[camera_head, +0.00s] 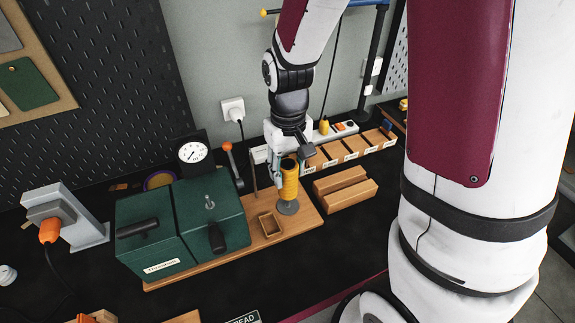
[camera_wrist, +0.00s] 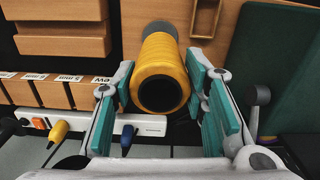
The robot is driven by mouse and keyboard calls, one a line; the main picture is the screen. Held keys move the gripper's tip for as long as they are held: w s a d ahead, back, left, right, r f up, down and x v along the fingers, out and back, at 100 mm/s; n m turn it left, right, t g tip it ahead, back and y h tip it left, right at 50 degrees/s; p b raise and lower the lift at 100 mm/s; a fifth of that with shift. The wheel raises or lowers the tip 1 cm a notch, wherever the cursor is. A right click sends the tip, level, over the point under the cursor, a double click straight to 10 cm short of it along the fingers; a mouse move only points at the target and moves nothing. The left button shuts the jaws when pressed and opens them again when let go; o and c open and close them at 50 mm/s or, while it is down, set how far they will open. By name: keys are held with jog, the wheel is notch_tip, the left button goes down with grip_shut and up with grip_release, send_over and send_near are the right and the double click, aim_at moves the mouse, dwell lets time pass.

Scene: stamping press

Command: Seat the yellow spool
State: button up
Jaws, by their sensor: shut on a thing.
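The yellow spool (camera_head: 291,184) is a ribbed, upright cylinder with a dark hollow end. It stands over a round grey base (camera_head: 288,208) on the wooden board (camera_head: 308,215). In the wrist view I look down on the spool (camera_wrist: 166,62), with the grey base (camera_wrist: 160,27) at its far end. My gripper (camera_head: 284,166) is around the spool's upper part. In the wrist view its teal-padded fingers (camera_wrist: 162,95) flank the spool on both sides and are shut on it. I cannot tell whether the spool's lower end touches the base.
A green press box (camera_head: 180,222) with black handles stands left of the spool. A small wooden tray (camera_head: 270,224) lies close beside it. Wooden blocks (camera_head: 345,190) lie to the right. A dial gauge (camera_head: 193,152), a power strip (camera_wrist: 100,124) and labelled compartments (camera_head: 350,146) are behind.

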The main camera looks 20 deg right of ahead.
jog(key=shift+f+b, duration=1)
jog(key=shift+f, duration=1.5)
jog(key=o, duration=1.2)
jog(key=shift+o, duration=0.2)
notch_tip(320, 180, up, 12)
notch_tip(320, 180, up, 7)
jog(key=t, duration=0.2)
send_over(288, 183)
jog(key=s+d, duration=0.1)
jog(key=s, duration=0.1)
jog(key=s+r+t, duration=0.3)
jog(key=s+r, duration=0.2)
jog(key=s, duration=0.3)
jog(key=shift+r+m+t, duration=0.3)
jog(key=shift+r+m, duration=0.05)
jog(key=shift+m, duration=0.05)
